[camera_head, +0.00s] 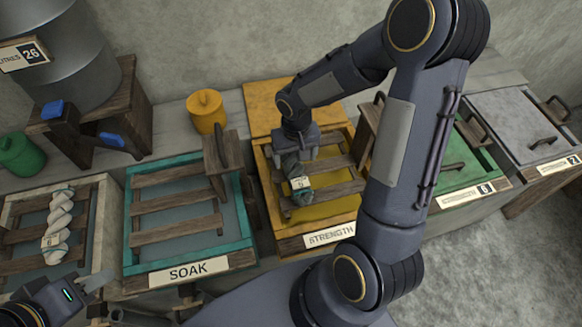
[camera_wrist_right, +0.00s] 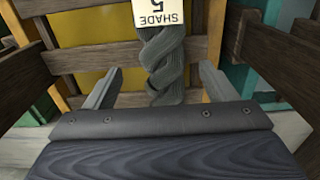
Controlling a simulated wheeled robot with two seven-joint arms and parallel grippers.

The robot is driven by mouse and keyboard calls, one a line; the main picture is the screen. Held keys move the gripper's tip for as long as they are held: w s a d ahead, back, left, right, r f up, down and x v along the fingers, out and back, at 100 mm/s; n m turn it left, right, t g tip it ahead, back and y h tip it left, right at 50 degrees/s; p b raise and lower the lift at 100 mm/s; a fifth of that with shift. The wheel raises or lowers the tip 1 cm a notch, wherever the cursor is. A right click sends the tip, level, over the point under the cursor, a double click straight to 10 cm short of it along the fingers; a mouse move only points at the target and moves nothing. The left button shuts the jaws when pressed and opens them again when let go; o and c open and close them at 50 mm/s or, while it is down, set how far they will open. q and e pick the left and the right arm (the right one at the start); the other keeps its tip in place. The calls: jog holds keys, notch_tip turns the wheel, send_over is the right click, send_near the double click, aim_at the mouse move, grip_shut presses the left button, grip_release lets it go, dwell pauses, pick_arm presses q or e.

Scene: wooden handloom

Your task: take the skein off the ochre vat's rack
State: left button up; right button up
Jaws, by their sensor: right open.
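The ochre vat (camera_head: 290,232) stands mid-view in the head view, its front label reading STRENGTH. A dark grey twisted skein (camera_head: 303,198) with a small pale tag lies across the slats of its wooden rack (camera_head: 341,188). In the right wrist view the skein (camera_wrist_right: 163,66) hangs between my fingers, its tag (camera_wrist_right: 157,18) reading SHADE 5. My right gripper (camera_wrist_right: 158,84) is open, one finger on each side of the skein, with gaps on both sides. My left gripper (camera_head: 98,285) is at the lower left, away from the vat; its jaw opening is unclear.
A teal SOAK vat (camera_head: 190,262) with an empty-looking rack stands left of the ochre vat. Further left, a pale twisted skein (camera_head: 58,225) lies on another rack. A yellow canister (camera_head: 206,112) stands behind. A green vat (camera_head: 462,160) and a grey lidded vat (camera_head: 515,125) are at right.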

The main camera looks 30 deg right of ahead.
aim_at(294, 164)
notch_tip(294, 164, down, 4)
jog(key=shift+a+f, duration=0.15)
jog(key=shift+c, duration=0.5)
jog(key=c, duration=1.1)
jog(key=shift+c, duration=0.2)
jog(key=shift+r, duration=0.2)
